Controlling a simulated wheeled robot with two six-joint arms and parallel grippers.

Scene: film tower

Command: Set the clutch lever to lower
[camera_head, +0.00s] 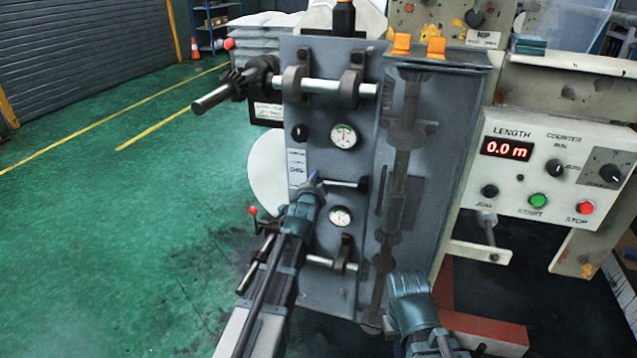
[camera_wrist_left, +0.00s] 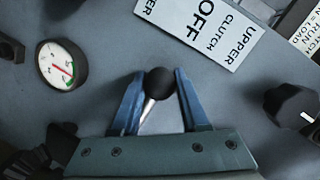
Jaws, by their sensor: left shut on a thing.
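The clutch lever shows in the left wrist view as a round black knob (camera_wrist_left: 161,82) on a short silver stem, in front of the grey panel. My left gripper (camera_wrist_left: 157,78) has its blue fingers on either side of this knob and is shut on it. The white clutch label (camera_wrist_left: 205,25) beside it reads UPPER, CLUTCH and OFF.
A gauge (camera_wrist_left: 61,65) and a black selector knob (camera_wrist_left: 292,103) flank the lever. In the head view, rollers (camera_head: 340,87) stick out above, and a vertical shaft (camera_head: 402,150) runs on the right. The counter box (camera_head: 518,178) reads 0.0 m. Green floor is open at left.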

